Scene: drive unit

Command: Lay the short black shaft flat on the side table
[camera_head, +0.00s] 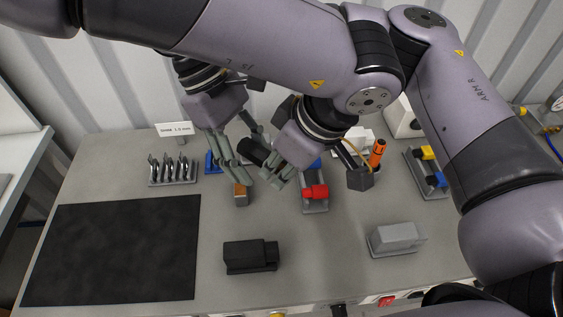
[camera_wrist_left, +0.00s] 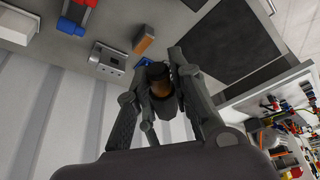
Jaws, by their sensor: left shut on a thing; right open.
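The short black shaft (camera_head: 251,150) is held off the table in the middle of the head view, tilted. The left wrist view shows the shaft (camera_wrist_left: 160,82) between the fingers, with a brownish end towards the camera. Whether the right fingers touch the shaft is unclear. A light side surface (camera_head: 18,150), likely the side table, stands at the left edge.
The grey bench (camera_head: 210,285) has a black mat (camera_head: 115,248) at left. A tool rack (camera_head: 173,172), an orange-topped block (camera_head: 241,194), a red clamp fixture (camera_head: 315,193), a black block (camera_head: 250,256) and a grey block (camera_head: 395,238) stand on it. The mat is clear.

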